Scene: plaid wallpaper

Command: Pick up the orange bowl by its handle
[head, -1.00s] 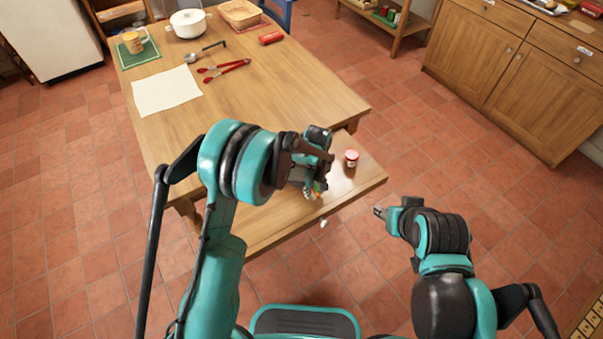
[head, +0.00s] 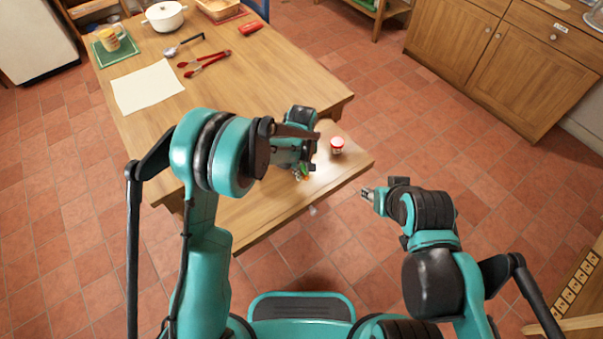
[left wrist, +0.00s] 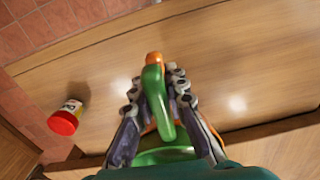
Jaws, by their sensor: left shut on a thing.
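The orange bowl's handle (left wrist: 156,95) shows in the left wrist view as a green grip with an orange end. It lies between the two fingers of my left gripper (left wrist: 155,100), which is shut on it. A green and orange curved part of the bowl (left wrist: 165,155) shows below the fingers; most of the bowl is hidden. In the head view only small green and orange bits (head: 303,173) show under my left gripper (head: 304,166). My right gripper (head: 367,194) is off to the right, over the floor, apart from the bowl; its jaws are too small to judge.
A red-lidded jar (head: 337,146) stands on the lower wooden surface (head: 262,215) near the bowl.

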